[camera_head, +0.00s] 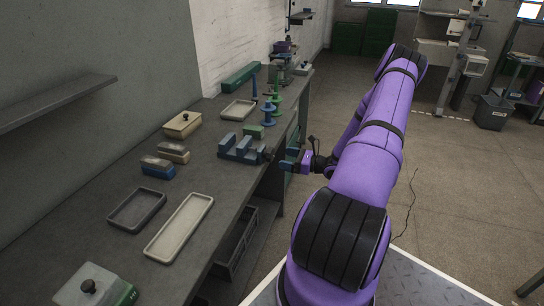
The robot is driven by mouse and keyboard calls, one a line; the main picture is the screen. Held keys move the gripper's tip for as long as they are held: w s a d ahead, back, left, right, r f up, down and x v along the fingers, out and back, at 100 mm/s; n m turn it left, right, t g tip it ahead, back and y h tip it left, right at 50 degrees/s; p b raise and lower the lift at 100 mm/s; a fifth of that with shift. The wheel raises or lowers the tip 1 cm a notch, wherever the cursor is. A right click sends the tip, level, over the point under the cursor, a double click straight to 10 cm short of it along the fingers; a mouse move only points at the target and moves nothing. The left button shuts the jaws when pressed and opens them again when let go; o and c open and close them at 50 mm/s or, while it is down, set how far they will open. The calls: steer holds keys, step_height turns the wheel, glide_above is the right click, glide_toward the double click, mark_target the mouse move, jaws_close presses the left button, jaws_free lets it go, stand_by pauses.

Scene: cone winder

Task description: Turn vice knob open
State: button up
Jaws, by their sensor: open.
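The blue-grey vice (240,149) sits near the bench's front edge, in the middle of the picture. A dark knob (265,153) shows at its right end, towards the aisle. My purple arm reaches over from the right. My gripper (283,165) is just right of the knob, at the bench edge, pointing left. It is small here, with a blue fingertip part. A small gap seems to lie between it and the knob, and I cannot tell whether they touch. The gripper is open and I see nothing held in it.
Around the vice stand a green block (254,132), blue and green spools (268,108) and a beige tray (239,110). Nearer are brush-like blocks (158,167), a dark tray (137,209) and a long pale tray (180,227).

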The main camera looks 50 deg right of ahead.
mark_target(273, 155)
steer(key=x, duration=0.6)
steer(key=shift+w, duration=0.25)
steer(key=shift+a, duration=0.1)
steer(key=c, duration=0.9)
steer(key=shift+n, duration=1.6)
steer(key=o, duration=0.9)
steer(key=shift+s, duration=0.1)
steer(key=v, duration=1)
steer(key=shift+s, duration=0.3)
